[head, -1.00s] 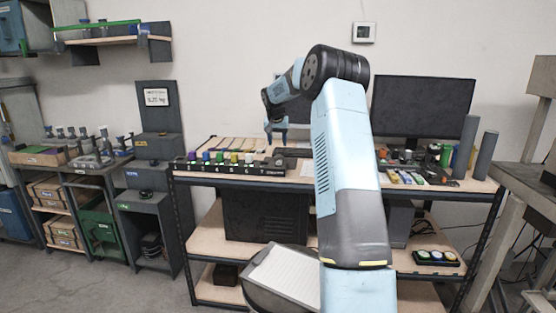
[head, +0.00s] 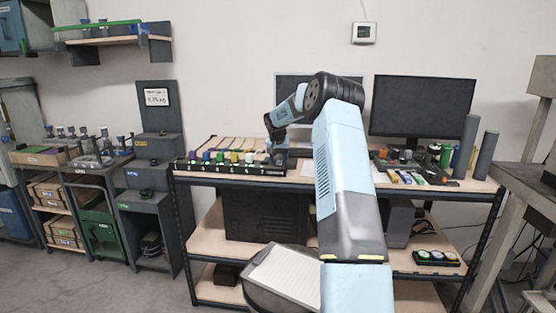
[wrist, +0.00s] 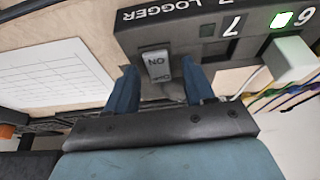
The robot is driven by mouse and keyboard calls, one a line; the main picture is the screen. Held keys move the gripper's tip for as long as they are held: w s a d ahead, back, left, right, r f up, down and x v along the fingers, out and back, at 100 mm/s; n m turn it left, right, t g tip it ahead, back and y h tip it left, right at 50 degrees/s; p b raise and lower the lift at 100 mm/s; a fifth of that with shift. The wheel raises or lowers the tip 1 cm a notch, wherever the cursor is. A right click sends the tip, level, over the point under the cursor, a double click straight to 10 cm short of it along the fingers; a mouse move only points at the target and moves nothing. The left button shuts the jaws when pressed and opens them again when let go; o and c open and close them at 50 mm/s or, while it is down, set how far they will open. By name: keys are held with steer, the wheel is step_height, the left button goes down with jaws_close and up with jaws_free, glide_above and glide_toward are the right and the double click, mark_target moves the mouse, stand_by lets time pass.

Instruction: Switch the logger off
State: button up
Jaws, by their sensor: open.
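The logger is a dark panel strip (head: 225,168) along the front left of the bench top. In the wrist view its face (wrist: 205,28) reads LOGGER upside down. A grey rocker switch (wrist: 157,66) sits at its end, with ON printed on it; a smaller marking at its other end is hard to read. My gripper (wrist: 158,76) is open, with one blue finger on each side of the switch. I cannot tell whether the fingers touch it. In the head view my gripper (head: 279,156) is at the strip's right end, its fingertips hard to make out.
Several coloured levers (head: 220,157) stand along the strip. The white lever (wrist: 291,58) at number 6 is close to my gripper, beside a lit green lamp (wrist: 281,20). A white sheet (wrist: 45,75) lies on the bench. A monitor (head: 421,106) stands at the right.

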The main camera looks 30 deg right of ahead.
steer(key=shift+c, duration=0.2)
jaws_close()
steer(key=shift+r, duration=0.1)
steer(key=shift+w+d+r+g+y, duration=0.15)
steer(key=shift+w+g+y, duration=0.25)
steer(key=shift+g+y, duration=0.45)
steer(key=shift+g, duration=0.25)
steer(key=shift+o, duration=0.2)
jaws_free()
